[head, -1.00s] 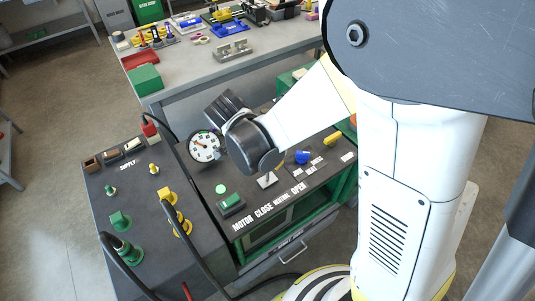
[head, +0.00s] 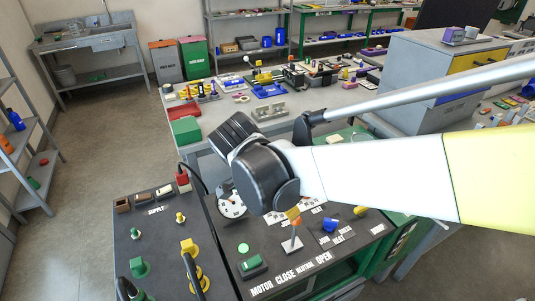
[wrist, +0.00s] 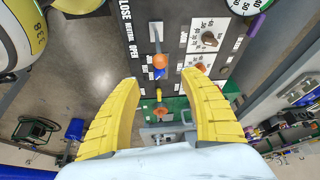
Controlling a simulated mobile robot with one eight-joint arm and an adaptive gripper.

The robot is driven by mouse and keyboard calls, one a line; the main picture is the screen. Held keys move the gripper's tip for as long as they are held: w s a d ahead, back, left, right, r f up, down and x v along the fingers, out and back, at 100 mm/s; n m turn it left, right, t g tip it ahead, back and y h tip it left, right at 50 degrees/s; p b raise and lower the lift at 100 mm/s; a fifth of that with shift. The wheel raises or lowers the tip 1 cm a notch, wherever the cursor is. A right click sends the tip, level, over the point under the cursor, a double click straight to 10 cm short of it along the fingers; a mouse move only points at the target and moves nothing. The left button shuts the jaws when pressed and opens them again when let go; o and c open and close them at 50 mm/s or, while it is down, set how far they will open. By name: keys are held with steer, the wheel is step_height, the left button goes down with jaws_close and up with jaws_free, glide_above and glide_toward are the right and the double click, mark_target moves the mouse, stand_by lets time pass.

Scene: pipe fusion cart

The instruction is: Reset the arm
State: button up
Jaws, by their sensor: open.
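My gripper (wrist: 160,78) shows in the wrist view with its two yellow fingers spread wide and nothing between them that it holds. It is above the cart's dark control panel (head: 312,268), which has the words motor, close, neutral and open. A lever with an orange knob (wrist: 160,61) shows beyond the fingertips; I see no finger on it. In the head view my white arm reaches in from the right to a black wrist joint (head: 265,178) above the panel. My gripper's fingers are hidden there, and the wrist partly covers the gauge (head: 231,204).
A second dark panel (head: 160,228) with green and yellow fittings and hoses stands at the left. A grey workbench (head: 345,97) with a green box (head: 186,130) and parts is behind the cart. A grey cabinet (head: 415,85) stands at the right. Open floor lies at the left.

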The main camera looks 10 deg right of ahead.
steer(key=s+d+r+n+t+y, duration=0.4)
steer(key=s+d+n, duration=0.5)
steer(key=n, duration=0.3)
steer(key=shift+r+n+t, duration=0.15)
steer(key=shift+n+t, duration=0.15)
steer(key=shift+t, duration=0.2)
